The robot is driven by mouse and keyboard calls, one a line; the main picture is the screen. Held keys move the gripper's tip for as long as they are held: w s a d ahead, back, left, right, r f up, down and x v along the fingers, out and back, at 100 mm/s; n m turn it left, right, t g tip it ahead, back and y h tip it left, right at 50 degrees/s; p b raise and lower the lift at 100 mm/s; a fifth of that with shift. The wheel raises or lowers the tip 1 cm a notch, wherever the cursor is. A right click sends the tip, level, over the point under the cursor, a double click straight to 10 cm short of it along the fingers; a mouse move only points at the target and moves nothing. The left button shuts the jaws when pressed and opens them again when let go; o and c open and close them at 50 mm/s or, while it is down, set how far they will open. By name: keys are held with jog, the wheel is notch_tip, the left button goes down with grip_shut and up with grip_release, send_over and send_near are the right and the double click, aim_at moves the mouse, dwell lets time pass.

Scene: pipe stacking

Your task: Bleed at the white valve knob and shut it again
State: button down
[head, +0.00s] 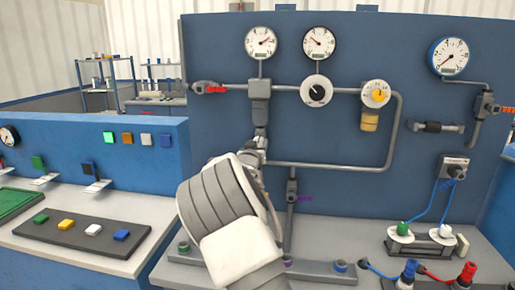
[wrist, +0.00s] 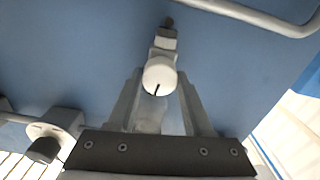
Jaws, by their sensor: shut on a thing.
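The white valve knob (wrist: 159,75) is a round white disc with a short dark line on its face, in the upper middle of the wrist view. The line points down and slightly left there. My gripper (wrist: 160,84) has a finger on each side of the knob and is shut on it. In the head view my gripper (head: 257,149) reaches the blue panel below the grey valve block (head: 260,90). My arm and gripper hide the knob there.
Grey pipes (head: 330,167) run across the blue panel (head: 340,200) close to my gripper. Two gauges (head: 261,42) (head: 319,42), a black-and-white knob (head: 316,91) and a yellow dial (head: 376,94) sit above. Blue cables (head: 427,213) and red and blue plugs (head: 467,273) are at lower right.

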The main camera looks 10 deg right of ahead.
jog(key=m+b, duration=0.3)
jog(key=m, duration=0.1)
jog(key=m+b, duration=0.2)
jog(key=m, duration=0.3)
jog(key=shift+d+f+b, duration=0.15)
jog(key=shift+b, duration=0.25)
jog(key=shift+m+b, duration=2)
jog(key=shift+m, duration=1.7)
jog(key=shift+c, duration=1.5)
grip_release()
jog(key=shift+s, duration=0.1)
